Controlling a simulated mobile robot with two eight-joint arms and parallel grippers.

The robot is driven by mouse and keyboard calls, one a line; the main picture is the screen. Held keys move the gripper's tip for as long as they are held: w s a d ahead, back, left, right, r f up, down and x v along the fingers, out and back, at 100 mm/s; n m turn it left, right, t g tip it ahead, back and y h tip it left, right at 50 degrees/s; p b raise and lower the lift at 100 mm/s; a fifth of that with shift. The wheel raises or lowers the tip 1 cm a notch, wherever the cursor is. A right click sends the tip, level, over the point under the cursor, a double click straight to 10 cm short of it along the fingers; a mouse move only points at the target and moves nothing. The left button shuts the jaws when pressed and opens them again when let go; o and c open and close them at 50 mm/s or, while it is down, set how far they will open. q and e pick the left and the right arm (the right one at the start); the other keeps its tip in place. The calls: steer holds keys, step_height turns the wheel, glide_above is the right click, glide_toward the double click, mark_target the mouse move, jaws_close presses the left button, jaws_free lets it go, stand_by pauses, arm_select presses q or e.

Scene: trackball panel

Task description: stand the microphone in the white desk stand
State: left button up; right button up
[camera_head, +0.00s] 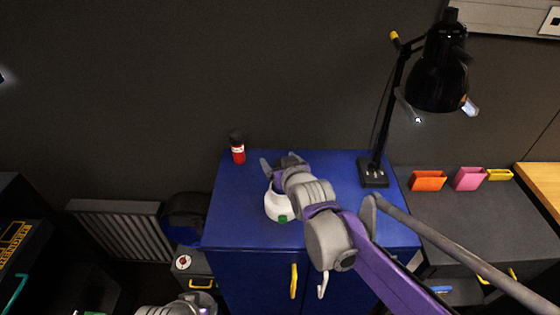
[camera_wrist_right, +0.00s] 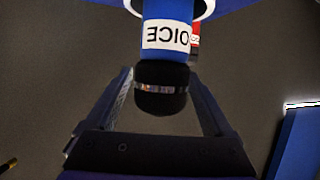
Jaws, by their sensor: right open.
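The white desk stand (camera_head: 278,208), with a green patch, is on the blue cabinet top in the head view, partly covered by my right arm. In the right wrist view the microphone (camera_wrist_right: 165,55) has a blue body, a white lettered band and a black head. Its body meets the white rim of the stand (camera_wrist_right: 205,8) and appears to be inside it; its lower end is hidden. My right gripper (camera_wrist_right: 163,100) is open, with one finger on each side of the black head and gaps visible. In the head view the right gripper (camera_head: 280,165) hides the microphone.
A red bottle with a black cap (camera_head: 238,150) stands at the back left of the blue cabinet (camera_head: 335,170). A black desk lamp (camera_head: 373,173) stands at its right edge. Orange (camera_head: 428,181) and pink (camera_head: 470,179) holders are on the grey counter to the right.

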steer(key=v, duration=1.2)
steer(key=shift+r+p, duration=0.25)
steer(key=shift+p, duration=0.2)
steer(key=s+d+f+m+g+h, duration=0.1)
steer(key=s+d+f+g+h, duration=0.1)
steer(key=s+d+f+g, duration=0.2)
steer(key=s+d+f+m+g+h, duration=0.2)
steer(key=s+d+f+g, duration=0.1)
steer(key=s+d+f, duration=0.8)
steer(key=s+f, duration=0.4)
steer(key=s, duration=0.2)
steer(key=shift+f+m+g, duration=0.15)
steer(key=shift+m+g, duration=0.15)
steer(key=shift+g, duration=0.1)
